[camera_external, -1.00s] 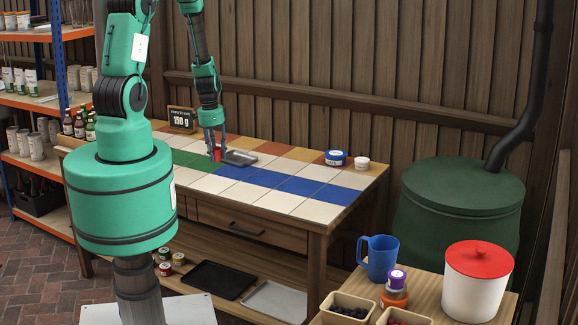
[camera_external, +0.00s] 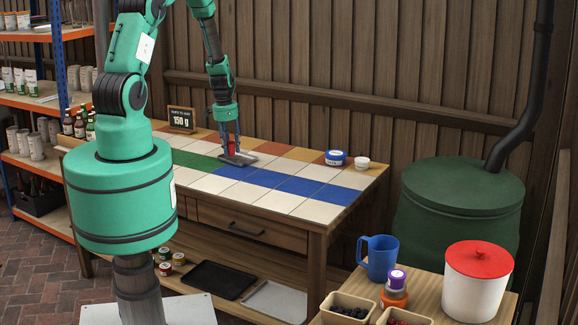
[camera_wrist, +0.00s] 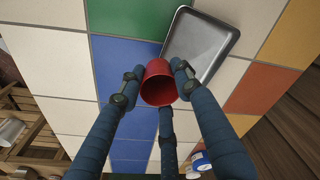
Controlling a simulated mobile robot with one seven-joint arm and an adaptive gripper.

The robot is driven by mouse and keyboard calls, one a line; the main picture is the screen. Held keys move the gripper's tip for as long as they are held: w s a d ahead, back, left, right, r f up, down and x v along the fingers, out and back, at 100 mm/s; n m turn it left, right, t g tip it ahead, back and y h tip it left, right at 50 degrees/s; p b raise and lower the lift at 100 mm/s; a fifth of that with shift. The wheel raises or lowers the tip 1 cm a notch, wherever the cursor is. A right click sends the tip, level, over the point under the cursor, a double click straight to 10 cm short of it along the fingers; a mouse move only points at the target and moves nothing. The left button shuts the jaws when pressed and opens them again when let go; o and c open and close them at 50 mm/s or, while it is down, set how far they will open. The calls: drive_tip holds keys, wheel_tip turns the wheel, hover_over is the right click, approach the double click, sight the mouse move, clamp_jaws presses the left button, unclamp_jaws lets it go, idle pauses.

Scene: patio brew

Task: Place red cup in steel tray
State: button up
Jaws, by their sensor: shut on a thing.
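The red cup (camera_wrist: 158,88) is held between the blue fingers of my gripper (camera_wrist: 152,92), with its round mouth facing the wrist camera. In the external view a small red part of the cup (camera_external: 232,148) shows between the fingers of my gripper (camera_external: 231,148). The steel tray (camera_wrist: 201,42) is a grey, shallow, rounded rectangle on the tiled tabletop. In the wrist view the cup overlaps the tray's near left edge. In the external view the tray (camera_external: 240,159) lies just below the gripper. I cannot tell whether the cup touches it.
A tiled table (camera_external: 301,202) carries a "150 g" sign (camera_external: 181,119) at its back left, and a blue tin (camera_external: 336,158) and small white cup (camera_external: 362,163) at its back right. The tiles right of the tray are clear. A wooden wall stands behind.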

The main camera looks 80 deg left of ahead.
hover_over(239, 160)
drive_tip(key=shift+s+a+f, duration=0.15)
drive_tip(key=shift+a+f, duration=0.05)
drive_tip(key=shift+f, duration=0.05)
idle(0.3)
drive_tip(key=shift+f, duration=1.75)
drive_tip(key=shift+f, duration=0.15)
drive_tip(key=o, duration=0.8)
drive_tip(key=r, duration=0.8)
drive_tip(key=s+r, duration=0.1)
drive_tip(key=r, duration=0.3)
drive_tip(key=shift+s+r, duration=0.1)
